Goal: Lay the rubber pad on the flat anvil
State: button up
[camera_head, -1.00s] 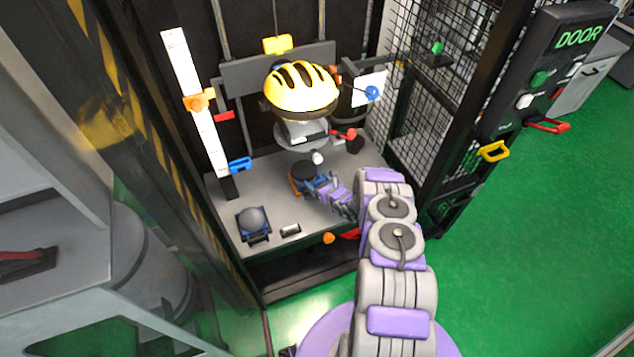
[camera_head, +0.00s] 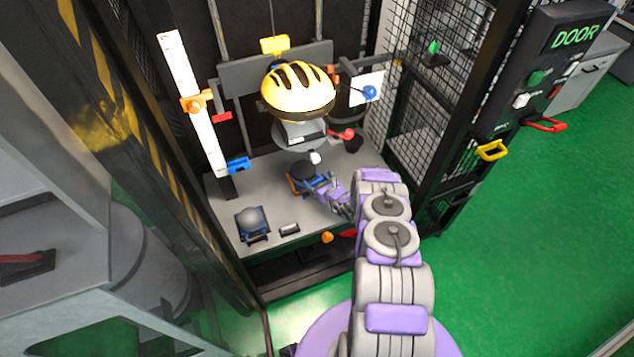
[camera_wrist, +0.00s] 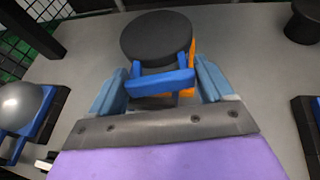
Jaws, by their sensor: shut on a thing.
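The rubber pad (camera_head: 303,170) looks like a thick black disc with a blue handle, in the middle of the grey table under the helmet. It is large in the wrist view (camera_wrist: 157,38), at the top centre. My gripper (camera_head: 322,188) is shut on its blue handle, which lies between the fingertips in the wrist view (camera_wrist: 160,83). An orange edge (camera_wrist: 191,58) shows just under the disc, seemingly part of the flat anvil, which the pad mostly hides. I cannot tell whether the pad touches it.
A grey dome anvil (camera_head: 251,219) on a blue-and-black base stands at the table's front left. A small block (camera_head: 289,229) lies beside it. A yellow helmet (camera_head: 298,92) hangs above the pad. A ruler post (camera_head: 190,105) stands left, a mesh wall (camera_head: 420,110) right.

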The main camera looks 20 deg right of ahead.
jog(key=shift+a, duration=0.1)
jog(key=o, duration=1.2)
jog(key=shift+a, duration=0.1)
jog(key=shift+s+d+r, duration=0.2)
jog(key=shift+s+r, duration=0.1)
jog(key=shift+s, duration=0.15)
jog(key=p+v, duration=0.4)
jog(key=v, duration=1.2)
jog(key=shift+s, duration=0.1)
